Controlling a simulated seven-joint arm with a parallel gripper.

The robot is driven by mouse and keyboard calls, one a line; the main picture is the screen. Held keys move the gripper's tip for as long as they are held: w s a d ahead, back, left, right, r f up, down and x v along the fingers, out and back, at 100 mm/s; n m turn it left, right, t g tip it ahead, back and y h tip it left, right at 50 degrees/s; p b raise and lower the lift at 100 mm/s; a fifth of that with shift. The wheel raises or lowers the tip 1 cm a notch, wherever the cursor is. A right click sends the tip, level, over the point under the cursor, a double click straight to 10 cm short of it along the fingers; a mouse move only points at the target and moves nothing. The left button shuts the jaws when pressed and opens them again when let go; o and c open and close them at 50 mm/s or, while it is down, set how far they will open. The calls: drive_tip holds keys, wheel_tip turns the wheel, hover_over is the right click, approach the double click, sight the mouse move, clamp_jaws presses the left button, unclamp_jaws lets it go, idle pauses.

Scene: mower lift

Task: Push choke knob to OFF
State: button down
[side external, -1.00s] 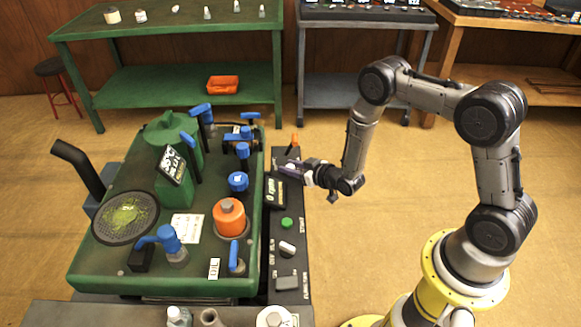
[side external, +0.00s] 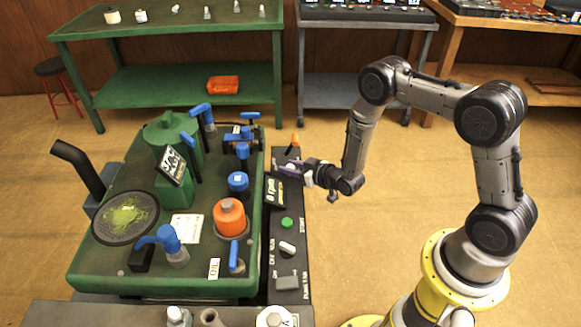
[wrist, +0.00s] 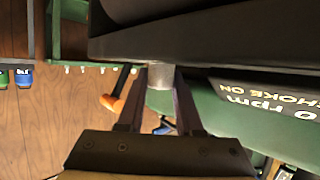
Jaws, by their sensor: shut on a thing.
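The choke knob (wrist: 160,77) looks like a small grey cylinder and sits between my two fingers in the wrist view. My gripper (side external: 288,168) is shut on it at the right-hand panel of the green machine. A tilted dark display (side external: 275,190) stands just in front of my gripper. In the wrist view the display (wrist: 265,100) reads "0 rpm" and "CHOKE ON".
An orange-tipped lever (side external: 295,141) stands just behind my gripper. A green button (side external: 287,223) and switches lie nearer on the dark panel (side external: 290,258). Blue handles and an orange cap (side external: 229,216) cover the green machine (side external: 130,270). The floor right of the panel is clear.

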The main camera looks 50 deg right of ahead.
sight(279, 173)
drive_tip(key=shift+w+a, duration=1.2)
drive_tip(key=shift+a, duration=0.05)
drive_tip(key=c, duration=0.6)
unclamp_jaws()
